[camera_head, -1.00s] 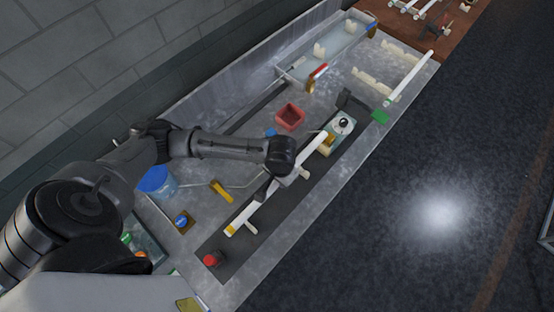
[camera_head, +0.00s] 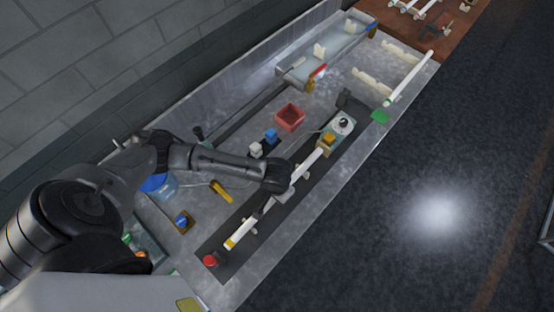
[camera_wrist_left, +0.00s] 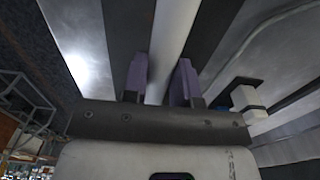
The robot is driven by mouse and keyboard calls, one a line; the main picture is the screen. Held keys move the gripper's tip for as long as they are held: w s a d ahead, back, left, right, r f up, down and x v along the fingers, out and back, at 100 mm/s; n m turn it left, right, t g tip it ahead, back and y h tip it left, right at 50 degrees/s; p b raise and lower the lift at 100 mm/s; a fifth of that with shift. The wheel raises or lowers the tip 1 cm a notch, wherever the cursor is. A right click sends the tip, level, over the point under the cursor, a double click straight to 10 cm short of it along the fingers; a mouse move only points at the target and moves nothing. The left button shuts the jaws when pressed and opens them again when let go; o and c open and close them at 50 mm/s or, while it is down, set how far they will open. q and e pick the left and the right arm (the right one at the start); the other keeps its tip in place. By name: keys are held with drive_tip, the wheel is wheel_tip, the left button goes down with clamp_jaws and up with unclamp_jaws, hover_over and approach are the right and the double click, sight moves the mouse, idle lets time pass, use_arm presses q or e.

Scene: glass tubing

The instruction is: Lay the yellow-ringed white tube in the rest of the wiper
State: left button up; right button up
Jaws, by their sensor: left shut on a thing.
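The white tube (camera_head: 246,230) with a yellow ring near its lower-left end runs slantwise along a dark strip (camera_head: 215,272) on the bench. My left gripper (camera_head: 276,200) is around its middle. In the left wrist view, the purple fingers (camera_wrist_left: 160,80) are shut on the tube (camera_wrist_left: 174,30). A box with a round dial (camera_head: 342,125) and an orange block (camera_head: 328,138) stand at the tube's upper-right end. This appears to be the wiper. Small cream supports show beside the tube; I cannot tell whether it touches them. My right gripper is not in view.
A red knob (camera_head: 211,261) stands at the strip's lower end. A red bin (camera_head: 290,117), blue and white blocks (camera_head: 270,135) and a yellow piece (camera_head: 221,191) lie behind. Another tube (camera_head: 410,80) with a green end lies at the upper right.

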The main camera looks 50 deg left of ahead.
use_arm(q)
drive_tip(key=shift+f, duration=0.4)
drive_tip(key=o, duration=0.9)
drive_tip(key=shift+o, duration=0.2)
wheel_tip(320, 180, up, 13)
drive_tip(key=p, duration=0.1)
drive_tip(key=s+d+f+m+t+h, duration=0.2)
drive_tip(key=s+d+m+t+h, duration=0.1)
drive_tip(key=s+d, duration=0.35)
drive_tip(key=s+a+y, duration=0.1)
drive_tip(key=s+a, duration=0.1)
drive_tip(key=s+a+f+y, duration=0.1)
drive_tip(key=s+a, duration=0.3)
drive_tip(key=s, duration=0.1)
drive_tip(key=shift+s+f+t+y, duration=0.1)
drive_tip(key=shift+f+t+y, duration=0.2)
drive_tip(key=shift+y, duration=0.1)
